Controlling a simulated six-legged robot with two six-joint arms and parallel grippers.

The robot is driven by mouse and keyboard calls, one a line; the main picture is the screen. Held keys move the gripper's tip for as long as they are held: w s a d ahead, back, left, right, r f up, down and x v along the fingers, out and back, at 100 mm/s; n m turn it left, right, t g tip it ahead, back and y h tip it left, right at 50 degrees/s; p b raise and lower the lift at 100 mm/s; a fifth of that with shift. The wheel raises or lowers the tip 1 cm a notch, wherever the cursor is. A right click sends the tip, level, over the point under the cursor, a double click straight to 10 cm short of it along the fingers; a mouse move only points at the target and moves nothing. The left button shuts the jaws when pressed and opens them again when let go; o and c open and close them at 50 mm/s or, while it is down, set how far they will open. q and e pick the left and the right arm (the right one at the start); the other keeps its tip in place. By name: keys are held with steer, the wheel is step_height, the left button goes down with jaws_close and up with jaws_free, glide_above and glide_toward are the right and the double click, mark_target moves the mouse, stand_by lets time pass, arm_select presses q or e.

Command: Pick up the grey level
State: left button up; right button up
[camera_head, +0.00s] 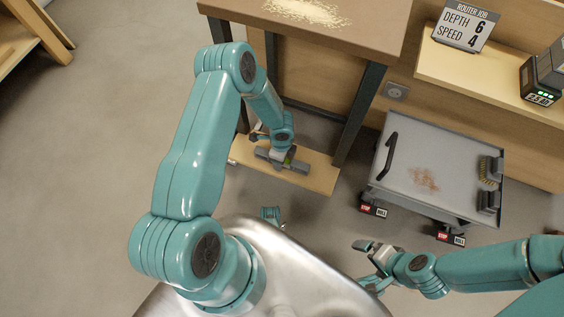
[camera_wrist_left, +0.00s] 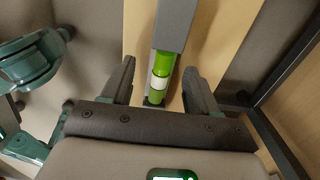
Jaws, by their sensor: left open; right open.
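The grey level (camera_head: 300,166) lies on a low wooden shelf under the bench in the head view. In the left wrist view the grey level (camera_wrist_left: 174,25) runs up from between the fingers, with its bright green vial showing. My left gripper (camera_head: 280,154) is over the level, partly hiding its middle. In the left wrist view my left gripper (camera_wrist_left: 160,78) is open, one finger on each side of the level, with gaps visible. My right gripper (camera_head: 364,247) is open and empty at the lower middle of the head view, away from the level.
The low shelf (camera_head: 318,174) sits between dark bench legs (camera_head: 358,115). The bench top (camera_head: 370,28) overhangs it, with shavings on top. A grey cart (camera_head: 405,150) with a black handle stands to the right. A back shelf (camera_head: 445,65) holds a sign (camera_head: 463,25). Floor at left is clear.

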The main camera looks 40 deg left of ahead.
arm_select(q)
steer(key=shift+f, duration=0.35)
jaws_close()
steer(key=shift+r, duration=0.1)
step_height(320, 180, up, 20)
steer(key=p, duration=0.7)
steer(key=shift+p, duration=0.4)
steer(key=shift+s, duration=0.15)
